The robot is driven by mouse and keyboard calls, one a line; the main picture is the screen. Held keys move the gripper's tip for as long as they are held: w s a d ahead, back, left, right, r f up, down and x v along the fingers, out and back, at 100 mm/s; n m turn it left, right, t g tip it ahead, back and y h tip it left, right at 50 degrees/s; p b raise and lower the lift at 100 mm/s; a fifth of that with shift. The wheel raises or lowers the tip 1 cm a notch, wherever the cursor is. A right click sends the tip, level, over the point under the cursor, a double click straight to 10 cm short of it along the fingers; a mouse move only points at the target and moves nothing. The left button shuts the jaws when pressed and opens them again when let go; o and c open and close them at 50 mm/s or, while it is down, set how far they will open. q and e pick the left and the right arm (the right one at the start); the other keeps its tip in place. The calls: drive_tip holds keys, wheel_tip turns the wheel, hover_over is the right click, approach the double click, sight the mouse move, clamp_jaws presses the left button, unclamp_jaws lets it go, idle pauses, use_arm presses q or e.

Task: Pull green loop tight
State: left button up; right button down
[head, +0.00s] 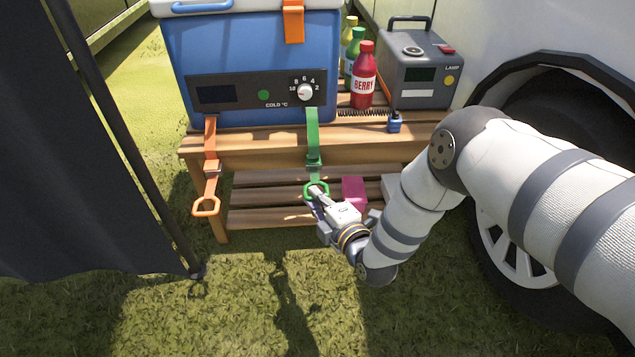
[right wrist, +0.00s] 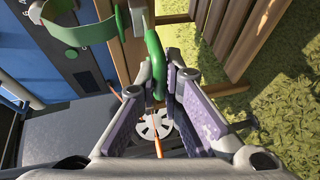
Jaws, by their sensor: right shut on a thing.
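The green loop (head: 316,191) hangs at the lower end of a green strap (head: 313,140), which runs down the front of the blue cooler (head: 250,60) through a buckle. My right gripper (head: 318,197) is at the loop, in front of the wooden bench. In the right wrist view the green loop (right wrist: 156,64) sits between the fingertips of my right gripper (right wrist: 165,75), which is shut on it. The green strap (right wrist: 85,33) curves at the upper left of that view. My left gripper is not in view.
An orange strap with an orange loop (head: 206,207) hangs at the left of the wooden bench (head: 270,143). Bottles (head: 363,75) and a grey lamp box (head: 421,68) stand on the bench. A pink box (head: 353,192) is below. A vehicle wheel is right; a dark cloth is left.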

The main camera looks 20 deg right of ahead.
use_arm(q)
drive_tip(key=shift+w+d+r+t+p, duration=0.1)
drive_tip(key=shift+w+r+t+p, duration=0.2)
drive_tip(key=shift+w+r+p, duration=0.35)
use_arm(e)
drive_tip(key=s, duration=0.1)
drive_tip(key=s+a, duration=0.1)
drive_tip(key=s, duration=0.1)
drive_tip(key=shift+a+f, duration=0.1)
drive_tip(key=shift+a, duration=0.05)
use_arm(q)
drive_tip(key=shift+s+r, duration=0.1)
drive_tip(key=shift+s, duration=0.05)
use_arm(e)
drive_tip(key=c, duration=1.8)
unclamp_jaws()
drive_tip(key=shift+s, duration=0.1)
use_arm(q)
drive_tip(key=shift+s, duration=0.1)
use_arm(e)
drive_tip(key=shift+o, duration=0.5)
drive_tip(key=v, duration=1.2)
